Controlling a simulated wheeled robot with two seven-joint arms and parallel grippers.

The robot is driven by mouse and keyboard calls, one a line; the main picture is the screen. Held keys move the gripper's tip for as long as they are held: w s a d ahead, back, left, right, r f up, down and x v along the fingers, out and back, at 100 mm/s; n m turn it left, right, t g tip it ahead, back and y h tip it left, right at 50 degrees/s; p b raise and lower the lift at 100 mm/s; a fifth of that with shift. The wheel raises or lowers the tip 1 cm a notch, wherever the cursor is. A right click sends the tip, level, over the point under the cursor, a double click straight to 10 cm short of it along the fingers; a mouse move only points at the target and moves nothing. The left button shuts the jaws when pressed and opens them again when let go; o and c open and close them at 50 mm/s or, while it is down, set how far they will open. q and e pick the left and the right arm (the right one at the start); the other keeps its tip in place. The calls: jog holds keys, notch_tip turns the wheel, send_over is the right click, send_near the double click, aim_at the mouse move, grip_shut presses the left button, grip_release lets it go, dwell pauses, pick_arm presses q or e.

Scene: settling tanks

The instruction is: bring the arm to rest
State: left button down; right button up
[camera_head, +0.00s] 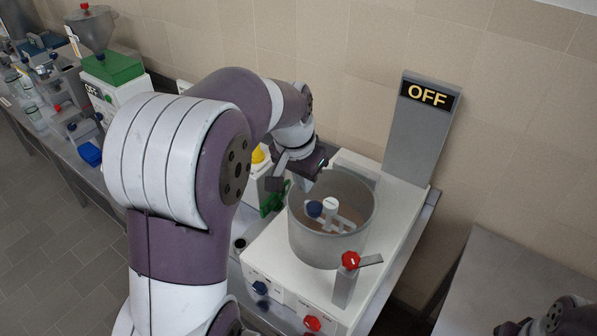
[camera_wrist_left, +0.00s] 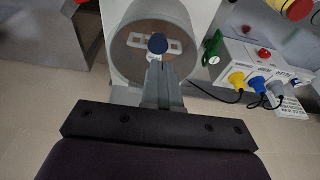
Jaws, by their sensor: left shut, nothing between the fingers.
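My left arm reaches across the head view from the lower left. Its gripper (camera_head: 292,182) is over the back left of a grey tank (camera_head: 325,240). In the left wrist view its fingers (camera_wrist_left: 160,78) are together, with nothing between them. The open tank, also in the left wrist view (camera_wrist_left: 112,28), holds a pale slotted paddle (camera_head: 346,222) with a blue knob (camera_head: 314,209). The fingertips appear just below this knob in the wrist view; I cannot tell whether they touch. Part of my right arm shows at the lower right, without its gripper.
The tank stands on a white machine (camera_head: 262,246) with a red-knobbed lever (camera_head: 350,261) in front. An OFF sign (camera_head: 428,95) rises behind it. A green handle (camera_wrist_left: 212,48) and a box with coloured plugs (camera_wrist_left: 250,62) are close by. An empty-looking table (camera_head: 490,270) stands right.

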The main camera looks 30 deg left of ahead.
pick_arm(q)
jog(key=s+d+f+b, duration=0.2)
jog(key=s+f+b, duration=0.1)
jog(key=f, duration=0.4)
jog(key=s+d+f+g+b, duration=0.1)
jog(key=s+d+f+b, duration=0.2)
jog(key=f, duration=0.4)
jog(key=s+d+f+b, duration=0.3)
jog(key=s+f+b, duration=0.2)
jog(key=f, duration=0.2)
jog(key=shift+d+f+n, duration=0.15)
jog(key=shift+f+n, duration=0.2)
jog(key=shift+n, duration=0.05)
pick_arm(e)
notch_tip(320, 180, down, 12)
jog(key=shift+w, duration=0.35)
jog(key=shift+d, duration=0.1)
